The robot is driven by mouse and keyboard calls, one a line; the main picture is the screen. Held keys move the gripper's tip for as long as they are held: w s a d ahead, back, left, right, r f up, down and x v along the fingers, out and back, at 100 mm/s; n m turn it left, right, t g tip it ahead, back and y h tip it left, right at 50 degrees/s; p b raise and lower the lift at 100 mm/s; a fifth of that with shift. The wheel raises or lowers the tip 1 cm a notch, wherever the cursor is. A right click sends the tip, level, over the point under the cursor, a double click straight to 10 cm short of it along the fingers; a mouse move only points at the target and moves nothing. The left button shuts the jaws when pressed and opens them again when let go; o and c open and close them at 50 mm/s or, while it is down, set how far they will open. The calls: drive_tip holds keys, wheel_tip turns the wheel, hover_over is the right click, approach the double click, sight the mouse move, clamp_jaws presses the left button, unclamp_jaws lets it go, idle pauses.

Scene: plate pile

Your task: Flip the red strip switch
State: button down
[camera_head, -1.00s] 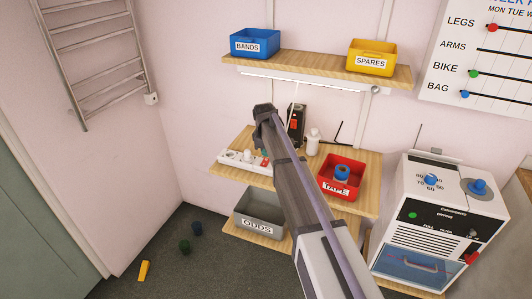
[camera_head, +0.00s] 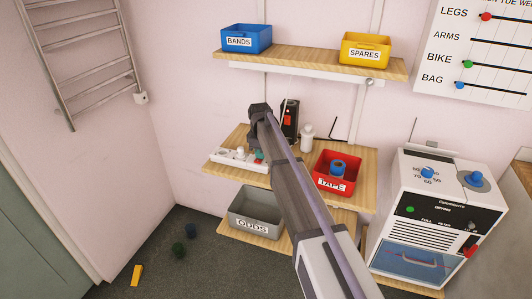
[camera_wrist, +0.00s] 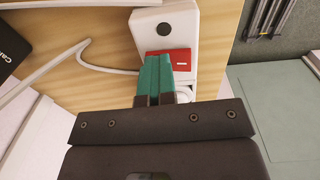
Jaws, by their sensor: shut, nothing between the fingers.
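The white power strip (camera_head: 232,157) lies on the middle wooden shelf, and it also shows in the wrist view (camera_wrist: 181,14). Its red switch (camera_wrist: 184,57) is a wide rocker with a small pale mark on its right half. My gripper (camera_wrist: 155,60) is shut and empty, with its green fingertips over the left part of the switch. I cannot tell whether they touch it. In the head view my gripper (camera_head: 259,154) is at the strip's right end and hides the switch there.
A black box with a red part (camera_head: 289,118) and a white bottle (camera_head: 307,135) stand behind my arm. A red TAPE bin (camera_head: 330,186) is to the right. A white cable (camera_wrist: 100,66) lies beside the strip. The upper shelf (camera_head: 310,67) overhangs the back.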

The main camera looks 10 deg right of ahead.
sight(260, 161)
drive_tip(key=shift+s+d+f, duration=0.15)
drive_tip(key=shift+s, duration=0.05)
drive_tip(key=shift+s+a, duration=0.25)
drive_tip(key=shift+s, duration=0.45)
drive_tip(key=shift+w, duration=0.1)
drive_tip(key=shift+r+p, duration=0.4)
drive_tip(key=shift+p, duration=0.2)
wheel_tip(260, 161, up, 14)
drive_tip(key=p, duration=1.3)
drive_tip(key=shift+s+a+f+p, duration=0.15)
drive_tip(key=shift+s+f+p, duration=0.05)
drive_tip(key=shift+p, duration=0.15)
